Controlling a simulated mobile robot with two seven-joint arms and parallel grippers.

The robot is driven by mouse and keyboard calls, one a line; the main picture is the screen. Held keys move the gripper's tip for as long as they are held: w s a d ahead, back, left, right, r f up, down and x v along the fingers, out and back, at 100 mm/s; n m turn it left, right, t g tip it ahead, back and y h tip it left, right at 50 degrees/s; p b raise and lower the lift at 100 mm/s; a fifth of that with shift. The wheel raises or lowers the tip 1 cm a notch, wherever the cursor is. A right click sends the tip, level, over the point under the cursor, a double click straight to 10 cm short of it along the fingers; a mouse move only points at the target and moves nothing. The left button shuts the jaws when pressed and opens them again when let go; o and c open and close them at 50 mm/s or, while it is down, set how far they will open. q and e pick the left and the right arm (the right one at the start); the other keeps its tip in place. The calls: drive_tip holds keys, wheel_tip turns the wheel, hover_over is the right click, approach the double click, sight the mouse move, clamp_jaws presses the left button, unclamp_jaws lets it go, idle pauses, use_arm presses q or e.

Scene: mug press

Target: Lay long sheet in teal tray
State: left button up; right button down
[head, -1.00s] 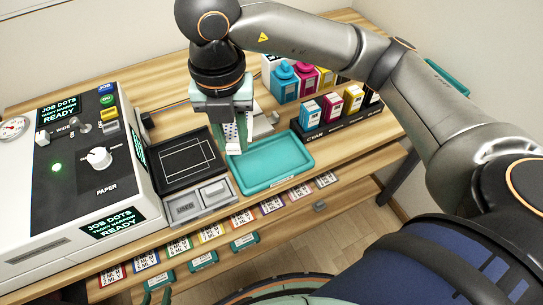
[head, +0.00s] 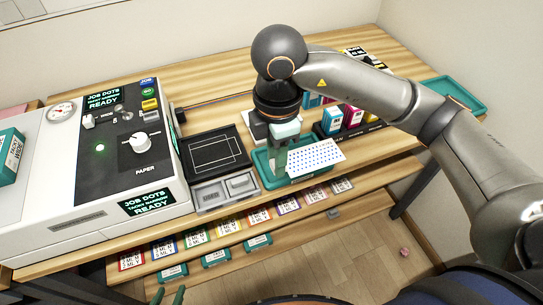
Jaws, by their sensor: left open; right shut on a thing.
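The white sheet with blue dots (head: 318,157) is in my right gripper (head: 279,168), which is shut on its left end. The sheet extends to the right over the teal tray (head: 270,183) and past its right side. The tray lies at the front of the table, partly hidden by the gripper and sheet. I cannot tell whether the sheet touches the tray. My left gripper (head: 170,296) shows only as fingertips at the bottom edge, apart and empty, away from the tray.
A black framed plate (head: 215,150) and a grey button box (head: 224,190) are left of the tray, beside the large press machine (head: 110,150). Ink bottles and cartridges (head: 352,118) stand behind. Another teal tray (head: 455,92) is at the far right. Colored label cards (head: 229,222) line the front shelf.

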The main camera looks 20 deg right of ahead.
drive_tip(key=w+f, duration=0.2)
drive_tip(key=w, duration=0.1)
drive_tip(key=w+f, duration=0.5)
drive_tip(key=w, duration=0.1)
drive_tip(key=shift+w+d+f, duration=0.1)
drive_tip(key=shift+d+f, duration=0.15)
drive_tip(key=shift+f, duration=0.1)
wheel_tip(320, 180, down, 3)
drive_tip(key=shift+w+f+p, duration=0.15)
drive_tip(key=shift+f+p, duration=0.05)
drive_tip(key=shift+p, duration=0.15)
drive_tip(key=shift+f, duration=0.1)
